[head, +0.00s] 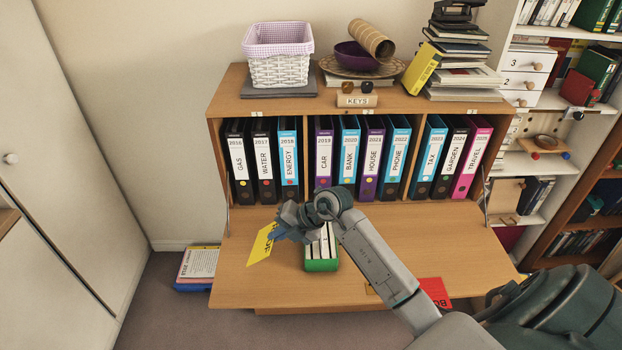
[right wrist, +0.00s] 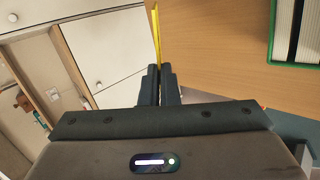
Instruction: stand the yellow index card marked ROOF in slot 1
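My right gripper (head: 287,230) is shut on a yellow card (head: 263,243) with dark lettering, partly readable as ROOF. The card is held tilted above the desk flap, to the left of the green box. In the right wrist view the card (right wrist: 156,35) shows edge-on between the two fingers (right wrist: 158,82). The green box (head: 321,265) with white dividers and slots stands on the flap (head: 245,288), partly hidden behind my right arm. In the right wrist view its edge (right wrist: 271,35) shows at the upper right. Slot numbers are not readable. My left gripper is not in view.
A row of labelled binders (head: 347,160) stands in the bureau behind the flap. A red card (head: 436,292) lies at the flap's right front, partly behind my arm. Papers (head: 199,263) lie on the floor at left. The flap's left part is clear.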

